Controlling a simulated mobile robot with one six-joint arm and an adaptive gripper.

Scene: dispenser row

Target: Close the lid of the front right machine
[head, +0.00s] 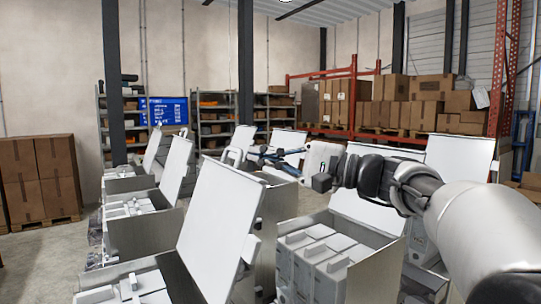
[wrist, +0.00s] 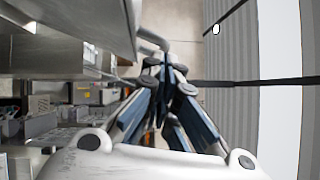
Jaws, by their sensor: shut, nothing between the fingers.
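An open machine (head: 284,262) stands at the front, right of centre, with pale blocks inside. Its white lid (head: 365,210) is raised and leans back, partly hidden behind my arm. Another raised lid (head: 460,158) stands farther right, with its machine mostly covered by my arm. I cannot tell for certain which is the front right machine. My gripper (head: 258,158) is shut and empty, pointing left above and behind the open machine, apart from its lid. In the wrist view, its blue-and-grey fingers (wrist: 166,68) meet near a metal bar (wrist: 152,38); contact is unclear.
A large raised lid (head: 220,230) stands at the front left, with more open machines behind it. Boxes (head: 40,180), shelves (head: 214,125) and an orange rack (head: 354,95) line the back. Floor (head: 45,255) is free at the left.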

